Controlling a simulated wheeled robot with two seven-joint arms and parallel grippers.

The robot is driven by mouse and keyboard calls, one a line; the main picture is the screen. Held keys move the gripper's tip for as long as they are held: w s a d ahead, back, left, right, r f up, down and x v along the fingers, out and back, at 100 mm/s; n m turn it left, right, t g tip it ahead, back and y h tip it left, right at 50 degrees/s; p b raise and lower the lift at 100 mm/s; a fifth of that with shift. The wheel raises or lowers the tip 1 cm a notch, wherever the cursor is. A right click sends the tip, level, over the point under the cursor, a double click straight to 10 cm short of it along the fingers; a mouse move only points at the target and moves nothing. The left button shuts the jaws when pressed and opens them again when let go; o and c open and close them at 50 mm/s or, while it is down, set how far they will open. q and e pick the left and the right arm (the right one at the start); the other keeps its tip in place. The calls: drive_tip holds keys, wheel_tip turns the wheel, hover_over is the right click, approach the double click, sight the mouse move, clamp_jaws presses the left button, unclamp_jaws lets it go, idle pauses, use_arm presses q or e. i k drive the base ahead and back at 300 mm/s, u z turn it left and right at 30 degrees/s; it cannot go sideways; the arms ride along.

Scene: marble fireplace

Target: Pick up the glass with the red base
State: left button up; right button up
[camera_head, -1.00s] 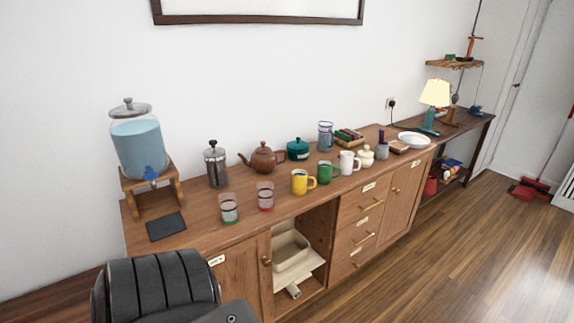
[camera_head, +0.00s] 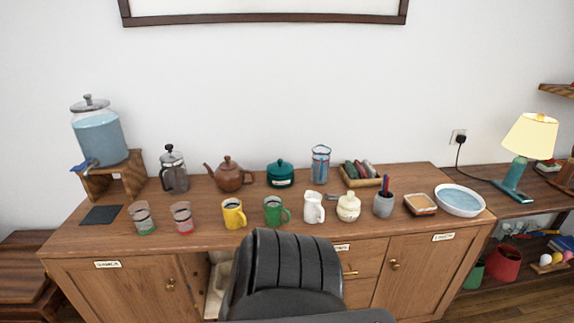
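The glass with the red base (camera_head: 182,217) stands upright on the wooden sideboard (camera_head: 130,241), near its front edge. It is clear with a dark band and a red bottom. A similar glass with a green base (camera_head: 143,217) stands just to its left. The yellow mug (camera_head: 233,213) stands to its right. Neither of my grippers shows in this view. A dark ribbed part of mine (camera_head: 282,270) covers part of the sideboard's front at the bottom centre.
Behind the glasses stand a French press (camera_head: 174,170) and a brown teapot (camera_head: 229,176). A water dispenser (camera_head: 99,137) is on a wooden stand at left. A green mug (camera_head: 275,210) and white pitcher (camera_head: 313,207) continue the front row. A cupboard door (camera_head: 125,288) is below.

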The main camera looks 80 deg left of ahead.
sight(181, 210)
drive_tip(key=i, duration=0.75)
drive_tip(key=u, duration=2.05)
